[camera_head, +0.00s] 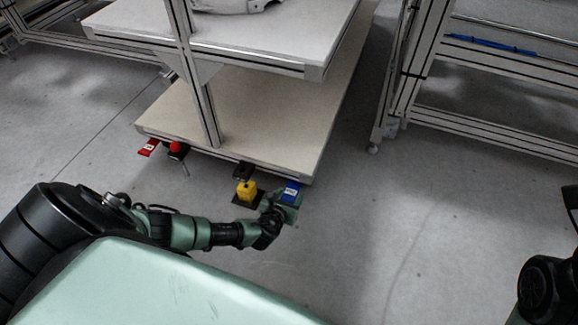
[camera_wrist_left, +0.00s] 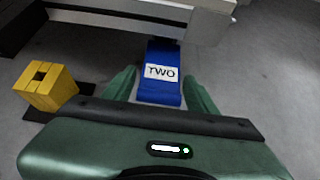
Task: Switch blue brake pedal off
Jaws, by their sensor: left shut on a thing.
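The blue brake pedal (camera_head: 291,192) sticks out from the lower front edge of the cart, near its right corner. In the left wrist view the blue pedal (camera_wrist_left: 161,72) carries a white label reading "TWO". How far the pedal is tilted is hard to tell. My right gripper does not show; only part of my right arm is at the right edge.
A yellow block (camera_head: 246,190) on a black base stands just left of the blue pedal. A red pedal (camera_head: 149,147) and a red knob (camera_head: 175,147) are further left along the cart (camera_head: 320,130). Another frame (camera_head: 480,118) stands at the right. The floor between is clear.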

